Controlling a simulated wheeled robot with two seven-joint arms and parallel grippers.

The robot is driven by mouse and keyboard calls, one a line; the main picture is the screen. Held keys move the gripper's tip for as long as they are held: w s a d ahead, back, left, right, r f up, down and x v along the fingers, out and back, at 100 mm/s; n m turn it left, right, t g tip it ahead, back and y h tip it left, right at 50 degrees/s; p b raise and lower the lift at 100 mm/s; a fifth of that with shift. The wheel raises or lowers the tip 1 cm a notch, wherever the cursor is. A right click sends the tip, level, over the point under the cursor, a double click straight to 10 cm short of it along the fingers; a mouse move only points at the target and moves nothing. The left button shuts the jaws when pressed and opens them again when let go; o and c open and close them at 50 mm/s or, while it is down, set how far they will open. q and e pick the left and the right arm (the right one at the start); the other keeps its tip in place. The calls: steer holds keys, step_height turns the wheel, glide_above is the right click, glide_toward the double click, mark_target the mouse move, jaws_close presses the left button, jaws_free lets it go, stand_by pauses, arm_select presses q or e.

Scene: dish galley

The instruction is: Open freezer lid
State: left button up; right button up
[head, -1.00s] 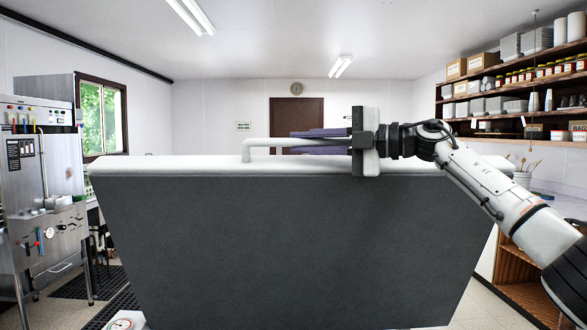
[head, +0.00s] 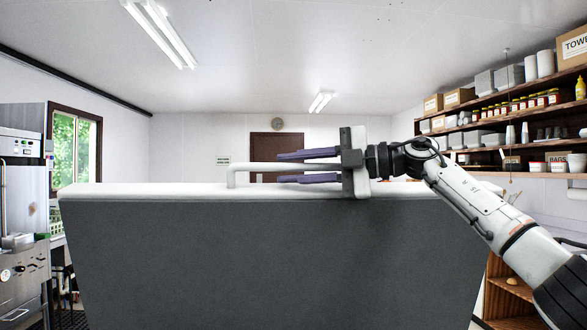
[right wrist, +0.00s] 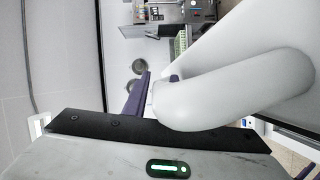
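The freezer lid (head: 270,255) stands raised in front of me in the head view, a broad dark grey panel with a white top edge. Its pale bar handle (head: 232,172) runs along that edge; in the right wrist view the handle (right wrist: 235,90) is a thick bent tube crossing close to the camera. My right gripper (head: 282,167) reaches in from the right at the handle. Its purple fingers are spread, one above and one below the bar, with gaps visible. In the right wrist view the fingers are partly hidden by the handle. My left gripper is out of view.
Shelves (head: 500,118) with boxes and jars line the right wall. A steel dishwashing unit (head: 25,230) stands at the left by a window. A brown door (head: 276,145) is at the back. The lid hides the floor and freezer behind it.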

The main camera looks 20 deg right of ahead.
steer(key=shift+o, duration=0.4)
steer(key=shift+s+d, duration=0.15)
steer(key=shift+d, duration=0.1)
steer(key=b+v, duration=0.1)
steer(key=v, duration=0.8)
steer(key=shift+s+d+b, duration=0.25)
steer(key=shift+b, duration=0.1)
